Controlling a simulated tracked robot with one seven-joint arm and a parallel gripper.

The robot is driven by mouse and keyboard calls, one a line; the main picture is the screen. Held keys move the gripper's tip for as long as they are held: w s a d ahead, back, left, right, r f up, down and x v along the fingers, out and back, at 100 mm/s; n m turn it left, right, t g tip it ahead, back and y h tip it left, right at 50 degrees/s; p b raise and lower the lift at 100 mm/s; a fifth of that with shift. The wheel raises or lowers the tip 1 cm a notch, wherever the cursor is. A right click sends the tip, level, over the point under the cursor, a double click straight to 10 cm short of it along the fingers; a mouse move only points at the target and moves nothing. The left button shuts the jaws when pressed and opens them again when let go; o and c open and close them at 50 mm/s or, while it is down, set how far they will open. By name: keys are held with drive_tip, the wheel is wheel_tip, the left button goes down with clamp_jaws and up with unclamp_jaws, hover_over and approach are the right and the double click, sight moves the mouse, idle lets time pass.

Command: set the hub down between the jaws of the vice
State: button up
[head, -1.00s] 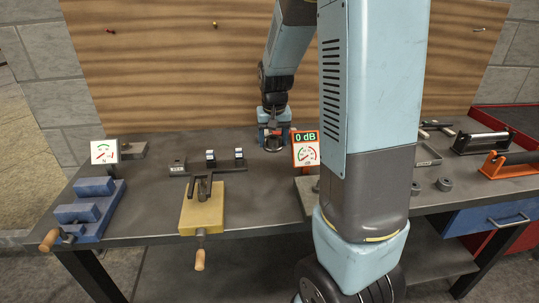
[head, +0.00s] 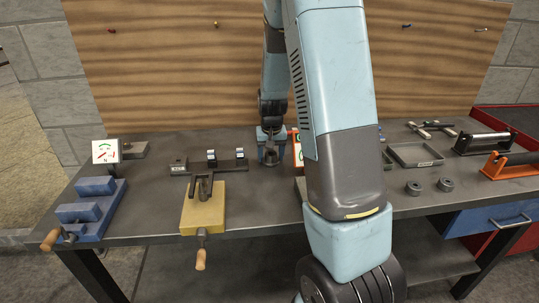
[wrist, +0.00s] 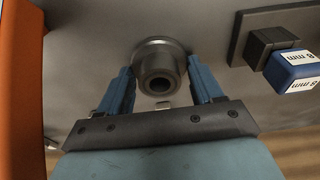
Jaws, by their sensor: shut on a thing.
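The hub (wrist: 158,68) is a grey metal cylinder with a bore and a wider flange. In the wrist view it sits between the two blue fingers of my gripper (wrist: 160,88), which is shut on it. In the head view my gripper (head: 270,154) is over the back middle of the bench, pointing down. I cannot tell whether the hub touches the bench. The vice (head: 90,207) stands at the bench's left end, with two blue jaw blocks, a gap between them and a wooden handle at the front. My gripper is well to its right.
A yellow fixture (head: 203,212) with dark clamp parts stands between gripper and vice. Behind it lies a dark bar (head: 178,167) with labelled blocks. A gauge (head: 105,151) stands behind the vice. Two grey rings (head: 413,188) and a tray (head: 415,154) are right of my arm.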

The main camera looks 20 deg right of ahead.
drive_tip(key=o, duration=1.3)
drive_tip(key=shift+f, duration=0.1)
